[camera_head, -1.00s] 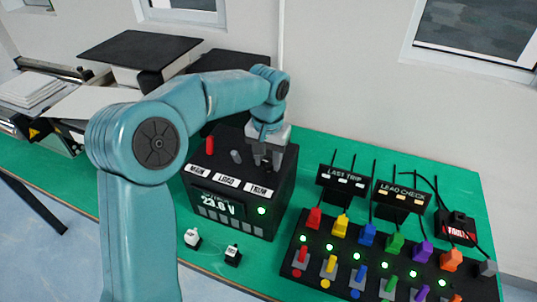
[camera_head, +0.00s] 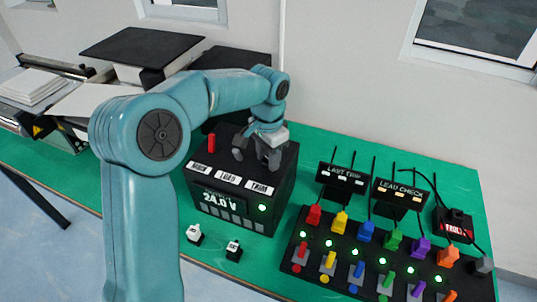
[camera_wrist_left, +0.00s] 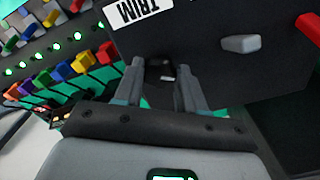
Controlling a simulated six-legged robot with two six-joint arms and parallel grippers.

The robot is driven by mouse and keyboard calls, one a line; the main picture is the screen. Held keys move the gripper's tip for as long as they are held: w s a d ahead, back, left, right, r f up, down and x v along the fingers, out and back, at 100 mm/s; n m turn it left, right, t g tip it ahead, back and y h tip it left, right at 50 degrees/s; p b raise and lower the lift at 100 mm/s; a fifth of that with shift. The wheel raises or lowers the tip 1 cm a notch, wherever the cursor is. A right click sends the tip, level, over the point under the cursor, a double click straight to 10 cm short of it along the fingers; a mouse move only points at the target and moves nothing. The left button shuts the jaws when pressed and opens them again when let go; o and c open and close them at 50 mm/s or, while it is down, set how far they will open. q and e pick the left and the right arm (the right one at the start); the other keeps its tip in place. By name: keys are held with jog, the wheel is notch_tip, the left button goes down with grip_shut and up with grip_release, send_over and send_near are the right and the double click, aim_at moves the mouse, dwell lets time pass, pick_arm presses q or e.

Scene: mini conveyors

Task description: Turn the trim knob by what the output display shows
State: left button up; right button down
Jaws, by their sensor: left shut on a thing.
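The black power box (camera_head: 205,180) stands on the green bench with MAIN, LOAD and TRIM labels on top. Its output display (camera_head: 218,200) reads 24.0 V, and a green lamp (camera_head: 262,208) glows beside it. My left gripper (camera_head: 270,160) reaches down from above behind the TRIM label (camera_head: 260,188). In the left wrist view its fingers are shut on the dark trim knob (camera_wrist_left: 161,70), which has a small light mark. The fingers hide the knob in the head view. My right gripper is not in view.
A red lever (camera_head: 212,143) and a grey lever (camera_head: 239,147) stand on the box left of my gripper. At right is a panel (camera_head: 340,282) with several coloured plugs and switches, with LAST TRIP (camera_head: 343,176) and LEAD CHECK signs behind.

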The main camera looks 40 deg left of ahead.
aim_at(267, 161)
pick_arm(q)
jog(key=shift+s, duration=0.1)
jog(key=o, duration=1.1)
notch_tip(267, 161, up, 16)
jog(key=shift+r+p, duration=0.2)
jog(key=shift+p, duration=0.35)
jog(key=shift+s, duration=0.1)
